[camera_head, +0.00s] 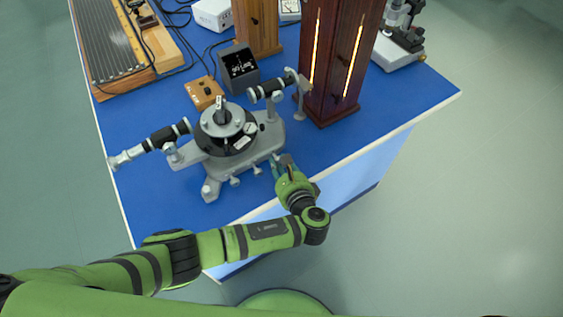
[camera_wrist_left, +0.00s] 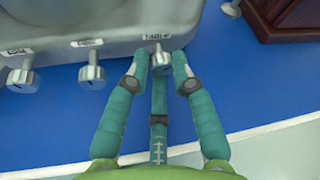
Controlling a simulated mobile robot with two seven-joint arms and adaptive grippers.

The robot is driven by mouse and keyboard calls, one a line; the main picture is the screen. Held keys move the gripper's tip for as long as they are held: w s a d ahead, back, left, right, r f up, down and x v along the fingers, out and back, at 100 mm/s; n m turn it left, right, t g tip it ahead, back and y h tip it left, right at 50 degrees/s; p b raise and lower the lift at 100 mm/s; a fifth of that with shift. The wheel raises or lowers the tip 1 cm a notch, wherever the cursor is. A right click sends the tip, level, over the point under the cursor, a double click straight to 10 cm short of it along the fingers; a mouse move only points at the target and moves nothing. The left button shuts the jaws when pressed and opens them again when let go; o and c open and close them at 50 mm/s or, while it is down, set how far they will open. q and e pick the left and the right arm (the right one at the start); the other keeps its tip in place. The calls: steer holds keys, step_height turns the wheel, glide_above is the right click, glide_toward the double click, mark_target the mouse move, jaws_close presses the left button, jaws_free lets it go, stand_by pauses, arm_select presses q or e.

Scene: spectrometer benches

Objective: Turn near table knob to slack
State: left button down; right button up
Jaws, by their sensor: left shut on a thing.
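The spectrometer (camera_head: 225,140) stands on the blue bench, with a black round table in its middle and a telescope tube to each side. In the left wrist view, a small metal knob (camera_wrist_left: 160,61) sits under a label that reads "TABLE" on the grey base. My left gripper (camera_wrist_left: 160,66) has its teal fingers on both sides of this knob and is shut on it. In the head view, my left gripper (camera_head: 279,165) is at the front right of the base, and its fingers hide that knob. My right gripper is in neither view.
Two more labelled knobs (camera_wrist_left: 92,72) (camera_wrist_left: 22,78) are on the base to the left. A dark wooden lamp housing (camera_head: 335,60) with glowing slits stands behind right. A small orange box (camera_head: 204,93) and a dark box (camera_head: 239,67) stand behind. The bench's front edge is close below my gripper.

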arm_select(q)
steer(key=shift+w+a+n+t+b, duration=0.2)
steer(key=shift+n+t+b, duration=0.2)
steer(key=shift+n, duration=0.3)
steer(key=shift+f+n+t+h+b, duration=0.15)
steer(key=shift+n+t+h+b, duration=0.2)
steer(key=shift+n+b, duration=0.35)
steer(key=n+t+b, duration=0.1)
steer(key=b, duration=0.1)
steer(key=n+b, duration=0.2)
steer(key=shift+s+a+f+t+h+b, duration=0.1)
steer(key=shift+t+h+b, duration=0.25)
steer(key=shift+r+n+b, duration=0.2)
steer(key=shift+n+b, duration=0.3)
steer(key=c, duration=1.1)
jaws_free()
steer(key=shift+f, duration=0.1)
